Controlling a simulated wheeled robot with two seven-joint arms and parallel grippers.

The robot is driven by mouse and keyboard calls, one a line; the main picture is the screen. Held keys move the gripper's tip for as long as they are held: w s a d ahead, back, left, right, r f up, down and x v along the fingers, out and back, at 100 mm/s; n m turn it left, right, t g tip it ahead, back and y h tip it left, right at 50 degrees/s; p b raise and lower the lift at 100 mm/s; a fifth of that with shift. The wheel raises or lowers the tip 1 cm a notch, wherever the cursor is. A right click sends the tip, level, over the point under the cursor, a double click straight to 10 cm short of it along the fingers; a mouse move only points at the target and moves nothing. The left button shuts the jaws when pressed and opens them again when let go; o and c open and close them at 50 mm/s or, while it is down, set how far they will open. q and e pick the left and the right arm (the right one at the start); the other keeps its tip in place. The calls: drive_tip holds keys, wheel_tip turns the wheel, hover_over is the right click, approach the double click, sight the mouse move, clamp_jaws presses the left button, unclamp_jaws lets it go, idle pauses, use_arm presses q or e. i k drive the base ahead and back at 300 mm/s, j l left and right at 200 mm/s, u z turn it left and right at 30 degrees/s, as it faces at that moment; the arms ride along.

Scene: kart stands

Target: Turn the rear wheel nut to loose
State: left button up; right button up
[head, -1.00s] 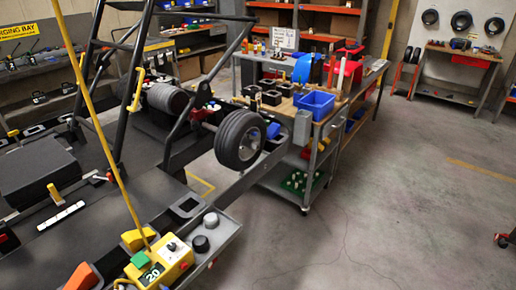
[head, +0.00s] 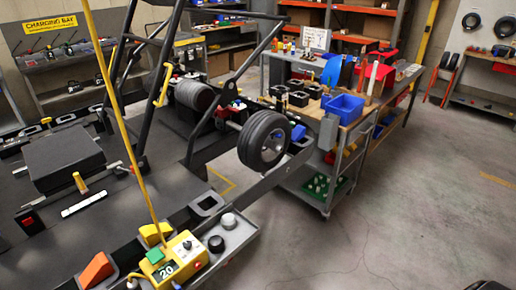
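The rear wheel (head: 264,139) is a black tyre with a grey hub, mounted at the back of the kart frame, right of the middle in the head view. Its hub (head: 273,146) faces right and towards me. The nut is too small to make out. Neither of my grippers is in view.
A yellow control box (head: 183,258) reading 20 sits at the near edge of the kart stand, beside a grey tray (head: 234,241) with two knobs. A workbench with a blue bin (head: 345,108) stands behind the wheel.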

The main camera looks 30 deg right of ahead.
sight(279, 148)
drive_tip(key=i+l+u, duration=0.15)
drive_tip(key=l+u, duration=0.2)
drive_tip(key=l, duration=0.7)
drive_tip(key=l+u, duration=0.35)
drive_tip(key=l, duration=0.7)
